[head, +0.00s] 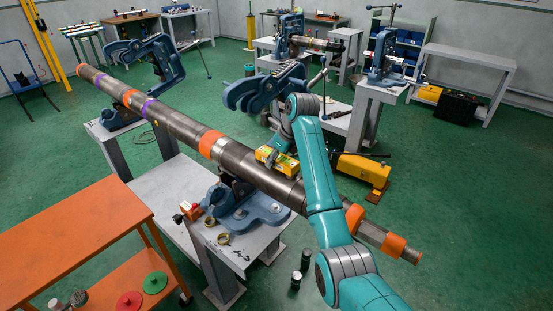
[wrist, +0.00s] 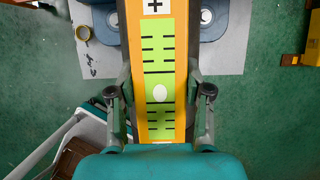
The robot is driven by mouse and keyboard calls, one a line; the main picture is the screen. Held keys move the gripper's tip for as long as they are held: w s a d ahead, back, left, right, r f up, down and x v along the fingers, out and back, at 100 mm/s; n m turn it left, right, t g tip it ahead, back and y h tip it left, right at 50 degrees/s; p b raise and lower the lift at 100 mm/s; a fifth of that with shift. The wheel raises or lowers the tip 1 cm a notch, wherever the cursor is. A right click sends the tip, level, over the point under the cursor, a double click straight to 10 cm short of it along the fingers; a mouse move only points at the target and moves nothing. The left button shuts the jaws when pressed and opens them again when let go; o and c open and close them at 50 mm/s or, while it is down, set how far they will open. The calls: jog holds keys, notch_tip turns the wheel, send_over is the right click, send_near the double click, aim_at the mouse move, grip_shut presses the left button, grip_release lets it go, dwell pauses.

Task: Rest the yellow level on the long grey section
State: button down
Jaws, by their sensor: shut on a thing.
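The yellow level (head: 283,163), with a green marked face, is over the long grey pipe (head: 245,163), right of its middle orange band (head: 210,144). It runs roughly along the pipe. In the wrist view the level (wrist: 158,50) fills the middle, its green face and white oval toward the camera. My gripper (wrist: 160,95) is shut on it, one finger on each long side. The level hides most of the pipe beneath it in the wrist view. I cannot tell whether the level touches the pipe or hangs just above it.
A blue vise base (head: 245,212) on a grey stand carries the pipe, its upper jaw (head: 265,90) swung open behind. Another open blue vise (head: 150,60) is at the far left. An orange cart (head: 75,235) stands front left. A yellow tool (head: 362,170) is right of my arm.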

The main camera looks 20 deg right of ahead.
jog(key=shift+f, duration=0.35)
dwell(0.6)
jog(key=shift+c, duration=2)
grip_release()
jog(key=shift+f, duration=0.1)
jog(key=shift+r, duration=3.55)
